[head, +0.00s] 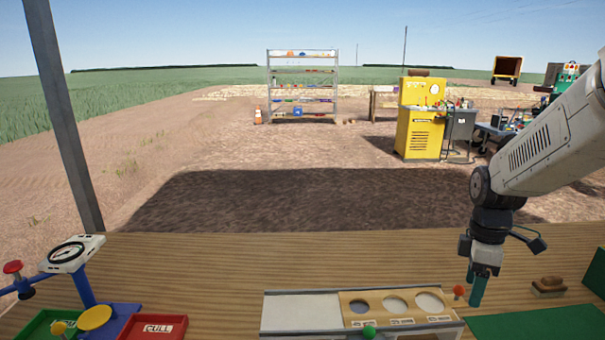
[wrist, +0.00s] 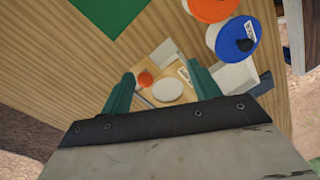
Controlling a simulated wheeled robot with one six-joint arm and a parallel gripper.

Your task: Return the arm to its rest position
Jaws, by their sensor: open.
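My gripper (head: 478,286) hangs at the end of my arm on the right side of the head view, pointing down over the wooden table (head: 230,262). It is near the right end of a sizing board with round holes (head: 395,294). In the wrist view my gripper's two green fingers (wrist: 160,92) are spread apart with nothing held between them. Beyond them the wrist view shows part of the board, a white round shape (wrist: 168,91) and a red-orange knob (wrist: 145,79).
A dial scale (head: 70,254) and a red CULL tray (head: 153,327) stand at the left. A brown block (head: 548,286) and a green mat (head: 540,324) lie right of my gripper. An orange-rimmed container (wrist: 212,8) and a blue one (wrist: 232,38) show in the wrist view. The table's middle back is clear.

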